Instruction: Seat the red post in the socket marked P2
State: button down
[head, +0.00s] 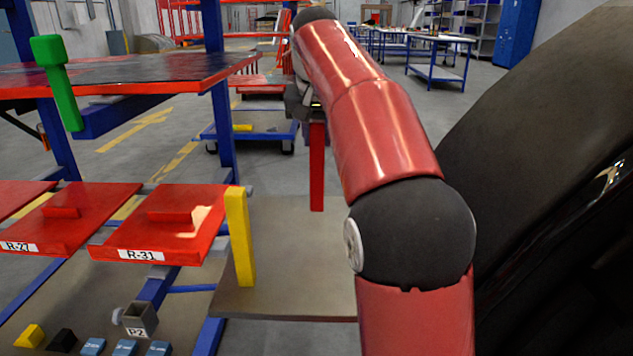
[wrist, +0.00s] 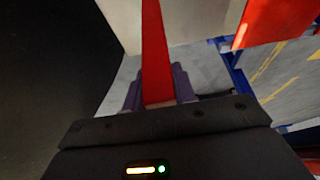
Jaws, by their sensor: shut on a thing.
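The red post (head: 317,168) hangs upright below my gripper (head: 308,105), clear of any surface that I can see. My arm hides part of the gripper. In the wrist view my gripper (wrist: 158,92) is shut on the upper end of the red post (wrist: 153,45), which runs away from between the fingers. The socket marked P2 (head: 138,318) is a small grey square holder at the lower left of the head view, with its opening facing up. The post is up and to the right of it in the picture, well apart.
A yellow post (head: 240,238) stands upright beside the red R-31 shelf (head: 175,222). A large dark curved body (head: 530,160) fills the right side.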

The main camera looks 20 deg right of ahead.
jog(key=shift+f+b, duration=0.95)
jog(key=shift+f, duration=2.25)
jog(key=shift+f, duration=0.15)
jog(key=c, duration=1.1)
grip_release()
notch_tip(320, 180, up, 11)
jog(key=p, duration=0.3)
send_over(317, 165)
jog(key=s, duration=0.3)
jog(key=shift+w+a+r, duration=0.2)
jog(key=shift+a, duration=0.25)
